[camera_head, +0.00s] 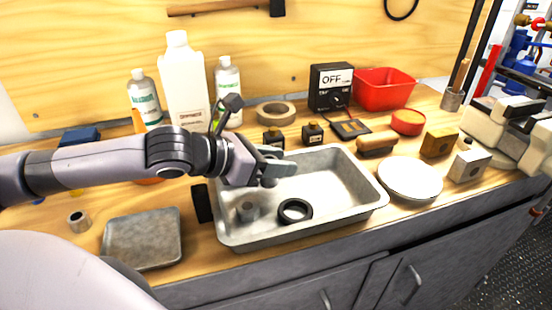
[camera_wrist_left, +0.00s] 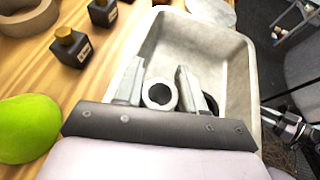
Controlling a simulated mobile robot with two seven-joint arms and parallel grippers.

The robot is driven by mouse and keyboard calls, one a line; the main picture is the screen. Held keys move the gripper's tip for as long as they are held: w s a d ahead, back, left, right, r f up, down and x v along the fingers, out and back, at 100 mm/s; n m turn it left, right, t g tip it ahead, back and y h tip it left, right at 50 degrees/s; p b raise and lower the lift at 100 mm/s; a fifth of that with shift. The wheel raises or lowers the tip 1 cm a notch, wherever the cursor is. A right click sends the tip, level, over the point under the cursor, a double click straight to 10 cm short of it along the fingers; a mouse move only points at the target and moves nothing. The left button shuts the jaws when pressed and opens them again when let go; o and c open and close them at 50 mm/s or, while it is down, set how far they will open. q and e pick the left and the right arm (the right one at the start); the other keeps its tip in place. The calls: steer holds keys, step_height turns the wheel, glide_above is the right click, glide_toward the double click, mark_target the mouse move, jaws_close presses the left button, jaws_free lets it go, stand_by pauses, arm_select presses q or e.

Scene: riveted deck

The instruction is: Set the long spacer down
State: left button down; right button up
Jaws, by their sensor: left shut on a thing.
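My left gripper (camera_head: 272,170) is over the grey metal tray (camera_head: 345,208). It is shut on the long spacer, a grey hollow tube. In the left wrist view the spacer (camera_wrist_left: 159,95) shows nearly end-on between the two fingers (camera_wrist_left: 160,88), its open bore facing the camera. In the head view the fingers hide most of it. The spacer appears to be held above the tray floor; whether its lower end touches cannot be told. A black ring (camera_head: 295,211) lies in the tray; it is partly hidden behind a finger in the wrist view.
A grey plate (camera_head: 143,240) and a short metal tube (camera_head: 79,222) are left of the tray. A white round dish (camera_head: 410,178) stands close to its right. Small dark bottles (camera_head: 312,133) and a tape roll (camera_head: 276,112) stand behind. The tray's right half is clear.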

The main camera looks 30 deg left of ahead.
arm_select(q)
steer(key=shift+f, duration=0.35)
arm_select(e)
steer(key=shift+f, duration=0.1)
arm_select(q)
steer(key=c, duration=0.7)
jaws_free()
arm_select(e)
steer(key=shift+f, duration=0.15)
arm_select(q)
steer(key=shift+o, duration=0.2)
arm_select(e)
steer(key=shift+a, duration=0.1)
arm_select(q)
steer(key=shift+r, duration=0.7)
steer(key=v, duration=0.5)
steer(key=shift+a+f, duration=0.1)
steer(key=shift+f, duration=0.05)
steer(key=p+v, duration=0.2)
steer(key=v, duration=0.5)
arm_select(e)
steer(key=shift+s+d+r, duration=0.1)
steer(key=shift+d+r, duration=0.05)
steer(key=shift+r, duration=0.3)
steer(key=shift+s+d+r, duration=0.1)
steer(key=shift+d+r, duration=0.05)
steer(key=shift+r, duration=0.3)
